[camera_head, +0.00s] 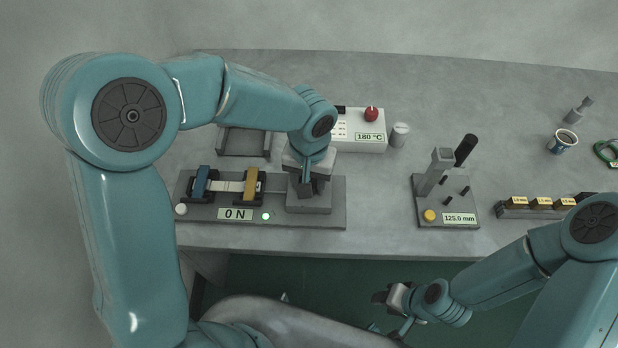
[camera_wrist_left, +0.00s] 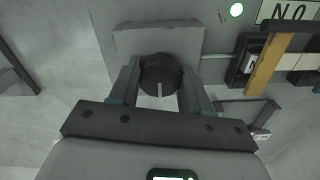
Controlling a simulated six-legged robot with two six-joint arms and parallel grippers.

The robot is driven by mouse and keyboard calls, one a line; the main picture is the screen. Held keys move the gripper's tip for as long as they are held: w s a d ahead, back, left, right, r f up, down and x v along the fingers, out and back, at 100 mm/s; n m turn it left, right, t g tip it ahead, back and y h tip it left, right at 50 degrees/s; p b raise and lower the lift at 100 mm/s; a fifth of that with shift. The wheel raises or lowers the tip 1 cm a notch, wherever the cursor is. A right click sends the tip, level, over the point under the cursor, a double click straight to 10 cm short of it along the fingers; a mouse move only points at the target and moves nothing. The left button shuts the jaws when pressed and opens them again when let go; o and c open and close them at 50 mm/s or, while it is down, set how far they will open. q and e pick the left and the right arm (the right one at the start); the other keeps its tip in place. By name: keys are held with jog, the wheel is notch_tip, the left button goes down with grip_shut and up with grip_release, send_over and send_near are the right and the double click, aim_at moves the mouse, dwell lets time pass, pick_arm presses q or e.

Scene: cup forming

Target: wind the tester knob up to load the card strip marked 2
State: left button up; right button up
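The tester (camera_head: 325,216) is a dark grey base at the left of the table; its display (camera_head: 235,214) reads 0 N beside a lit green lamp. A pale card strip (camera_head: 228,186) spans the blue clamp (camera_head: 201,182) and the yellow clamp (camera_head: 251,186); part of a mark shows in the left wrist view, rotated. The dark round tester knob (camera_wrist_left: 160,76) has a white line pointing down in that view. My left gripper (camera_wrist_left: 160,88) has its fingers against both sides of the knob. My right gripper (camera_head: 393,299) hangs before the table's front edge, its opening unclear.
Behind the tester stand a grey tray (camera_head: 244,143) and a white box (camera_head: 360,137) with a red knob, reading 180 °C. A gauge stand (camera_head: 446,205) reading 125.0 mm is right of centre. A block rack (camera_head: 515,210) and a cup (camera_head: 563,140) lie further right.

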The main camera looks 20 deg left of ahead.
dwell(0.3)
pick_arm(q)
jog(key=m, duration=0.4)
jog(key=shift+r+m, duration=0.1)
jog(key=shift+m, duration=0.3)
jog(key=m, duration=0.5)
jog(key=shift+a+r+p, duration=0.1)
jog(key=shift+a+p, duration=0.05)
jog(key=shift+p, duration=0.2)
jog(key=m+p, duration=0.1)
jog(key=m, duration=0.5)
jog(key=shift+w, duration=0.15)
jog(key=m+p, duration=0.2)
jog(key=m, duration=0.2)
jog(key=shift+w+m, duration=0.1)
jog(key=shift+m, duration=0.3)
jog(key=o, duration=0.8)
jog(key=shift+o, duration=1.3)
